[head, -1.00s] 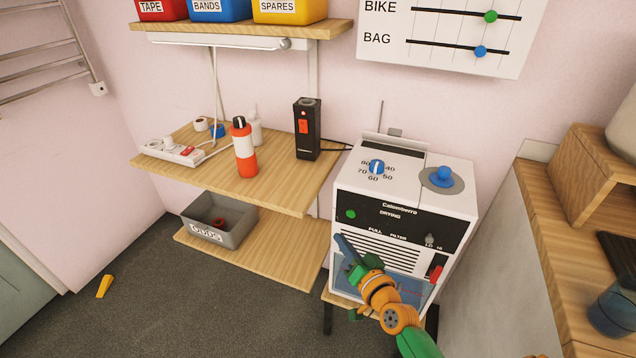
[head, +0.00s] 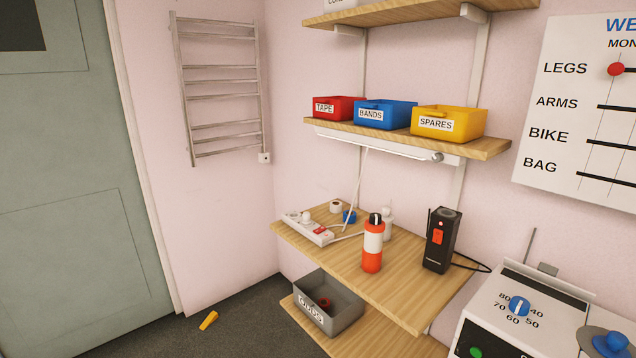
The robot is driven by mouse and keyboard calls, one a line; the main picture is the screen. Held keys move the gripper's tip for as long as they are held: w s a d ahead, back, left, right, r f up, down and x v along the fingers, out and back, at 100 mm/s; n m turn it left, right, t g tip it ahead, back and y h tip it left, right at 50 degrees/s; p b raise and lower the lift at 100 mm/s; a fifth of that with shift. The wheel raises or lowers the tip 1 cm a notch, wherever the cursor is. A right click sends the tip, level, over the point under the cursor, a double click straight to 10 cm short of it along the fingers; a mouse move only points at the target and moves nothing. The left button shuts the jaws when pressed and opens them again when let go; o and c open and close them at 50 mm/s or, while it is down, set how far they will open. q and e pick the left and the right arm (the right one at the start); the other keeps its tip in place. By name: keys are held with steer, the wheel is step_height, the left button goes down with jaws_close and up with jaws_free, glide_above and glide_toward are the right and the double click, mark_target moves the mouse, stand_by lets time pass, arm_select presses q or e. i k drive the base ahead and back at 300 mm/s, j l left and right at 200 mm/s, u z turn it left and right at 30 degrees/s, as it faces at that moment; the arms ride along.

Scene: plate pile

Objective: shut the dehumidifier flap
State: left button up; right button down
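The dehumidifier (head: 482,316) is a white box at the bottom right of the head view, cut off by the frame edge. The lower front is out of frame. I cannot tell how any flap there stands. Neither of my grippers shows in the view now.
A wooden shelf (head: 330,262) left of the dehumidifier holds a power strip (head: 308,230), an orange-and-white bottle (head: 373,245) and a black device (head: 441,240). A grey bin (head: 340,305) sits below. A yellow wedge (head: 208,321) lies on the floor near the door (head: 75,200).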

mark_target(546, 273)
steer(key=z, duration=1.55)
steer(key=i+j, duration=0.15)
steer(key=i, duration=0.25)
steer(key=i+j+z, duration=0.1)
steer(key=i, duration=0.3)
